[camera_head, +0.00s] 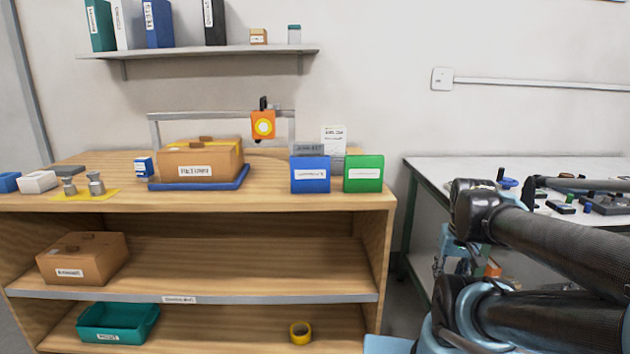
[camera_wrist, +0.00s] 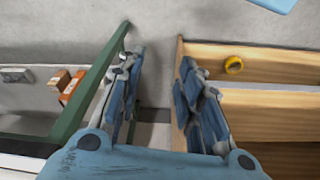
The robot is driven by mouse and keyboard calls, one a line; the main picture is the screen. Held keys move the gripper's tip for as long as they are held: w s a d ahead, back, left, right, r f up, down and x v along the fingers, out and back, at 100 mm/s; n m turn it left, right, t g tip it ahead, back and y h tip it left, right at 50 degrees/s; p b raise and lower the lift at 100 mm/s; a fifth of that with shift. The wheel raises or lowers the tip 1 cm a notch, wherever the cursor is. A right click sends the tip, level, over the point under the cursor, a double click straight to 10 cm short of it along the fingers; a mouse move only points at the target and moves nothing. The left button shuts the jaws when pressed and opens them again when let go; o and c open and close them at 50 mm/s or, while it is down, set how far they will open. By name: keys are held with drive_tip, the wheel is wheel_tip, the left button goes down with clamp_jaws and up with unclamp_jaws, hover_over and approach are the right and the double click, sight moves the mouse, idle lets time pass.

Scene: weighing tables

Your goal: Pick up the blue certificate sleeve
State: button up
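The blue certificate sleeve (camera_head: 311,174) stands upright near the right front edge of the wooden bench top in the head view. It has a white label. A green sleeve (camera_head: 363,174) stands close at its right. The blue sleeve does not show in the wrist view. My gripper (camera_wrist: 160,66) is open and empty in the wrist view, with its two blue fingers apart over the gap between the bench and the side table. In the head view my arm is at the right, well away from the sleeve; the fingers are hard to make out there.
A cardboard box (camera_head: 200,160) on a blue tray (camera_head: 240,182) stands left of the sleeve. A grey block and a white card (camera_head: 333,139) stand behind the sleeves. An orange hanging scale (camera_head: 263,124) is above. Yellow tape (camera_head: 301,332) lies on the low shelf. A white side table (camera_head: 425,166) is right.

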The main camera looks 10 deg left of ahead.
drive_tip(key=shift+w+a, duration=0.15)
drive_tip(key=shift+w, duration=0.2)
drive_tip(key=shift+o, duration=0.6)
drive_tip(key=shift+o, duration=1.2)
drive_tip(key=shift+s+r, duration=0.15)
drive_tip(key=shift+r, duration=0.1)
drive_tip(key=w+a+r+m+g+y, duration=0.1)
drive_tip(key=w+a+r+m, duration=0.3)
drive_tip(key=w+a+r, duration=0.45)
drive_tip(key=w+a+r+m+y, duration=0.1)
drive_tip(key=w+a+r+m, duration=0.35)
drive_tip(key=r, duration=0.65)
drive_tip(key=w+a+r+m+g+y, duration=0.1)
drive_tip(key=w+a+r+m, duration=0.2)
drive_tip(key=w+a+r, duration=0.55)
drive_tip(key=w+a+r+m+g+y, duration=0.1)
drive_tip(key=a+r+m, duration=0.1)
drive_tip(key=a+r, duration=0.35)
drive_tip(key=w+a+r+m, duration=0.2)
drive_tip(key=a+r, duration=0.1)
drive_tip(key=a, duration=0.5)
approach(311, 157)
drive_tip(key=x, duration=0.5)
drive_tip(key=shift+w+f, duration=0.2)
drive_tip(key=shift+f, duration=0.1)
drive_tip(key=x, duration=0.4)
drive_tip(key=shift+a+f, duration=0.2)
drive_tip(key=shift+s+a+f, duration=0.1)
drive_tip(key=shift+f, duration=0.2)
